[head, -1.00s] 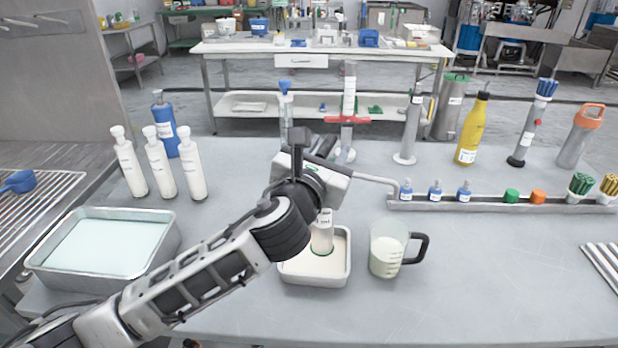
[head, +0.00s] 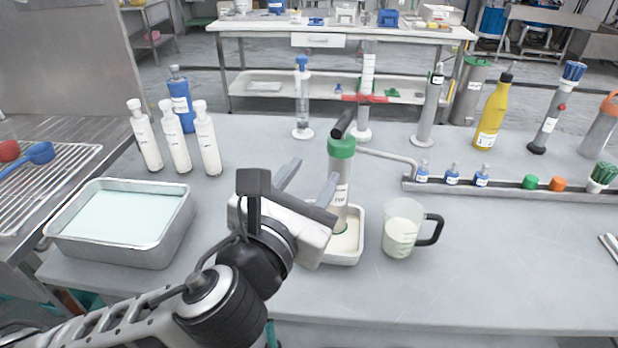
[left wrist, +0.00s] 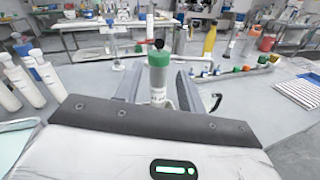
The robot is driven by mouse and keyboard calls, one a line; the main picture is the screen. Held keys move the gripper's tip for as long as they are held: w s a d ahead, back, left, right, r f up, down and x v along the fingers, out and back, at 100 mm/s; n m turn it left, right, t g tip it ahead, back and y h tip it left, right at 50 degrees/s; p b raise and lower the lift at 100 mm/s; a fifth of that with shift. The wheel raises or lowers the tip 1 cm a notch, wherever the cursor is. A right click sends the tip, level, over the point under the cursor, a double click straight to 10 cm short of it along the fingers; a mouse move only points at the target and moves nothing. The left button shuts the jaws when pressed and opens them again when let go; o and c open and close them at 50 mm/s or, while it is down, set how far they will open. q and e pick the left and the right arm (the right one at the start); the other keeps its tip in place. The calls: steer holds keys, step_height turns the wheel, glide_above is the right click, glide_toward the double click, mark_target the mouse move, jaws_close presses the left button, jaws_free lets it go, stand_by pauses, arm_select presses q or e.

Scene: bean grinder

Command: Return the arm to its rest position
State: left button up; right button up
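My left arm comes in from the lower left of the head view. Its gripper (head: 309,176) is open, with its two fingers apart and nothing held. The bean grinder (head: 341,180), a grey labelled cylinder with a green collar and a black top, stands upright in a small white tray (head: 350,258) just right of the fingers. In the left wrist view the grinder (left wrist: 158,78) shows beyond and between the open fingers, clear of the gripper body. The front left of the small tray is hidden behind the gripper. My right gripper is in neither view.
A measuring jug (head: 401,231) with a black handle stands right of the small tray. A metal pan (head: 117,252) of pale liquid sits at left, with several white bottles (head: 175,141) behind it. A rail (head: 510,192) with small bottles is at right.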

arm_select(q)
steer(key=s+a+f+n+g+y, duration=0.25)
steer(key=a+f+n, duration=0.35)
steer(key=n, duration=0.6)
steer(key=s+a+f+n+g+y, duration=0.2)
steer(key=a+f+n+g, duration=0.2)
steer(key=f+n, duration=0.55)
steer(key=s+a+f+n+g+y, duration=0.1)
steer(key=s+a+f+n+g, duration=0.2)
steer(key=s+a+f+n, duration=0.35)
steer(key=s+a+f+n+g+y, duration=0.1)
steer(key=s+a+f+n+g, duration=0.25)
steer(key=s+n, duration=0.65)
steer(key=w+d+f+n+t+h, duration=0.2)
steer(key=w+d+f+t+h, duration=0.1)
steer(key=w+d+f+t, duration=0.3)
steer(key=shift+w+d+f+t, duration=0.2)
steer(key=shift+w+f+t, duration=0.1)
steer(key=shift+w, duration=0.8)
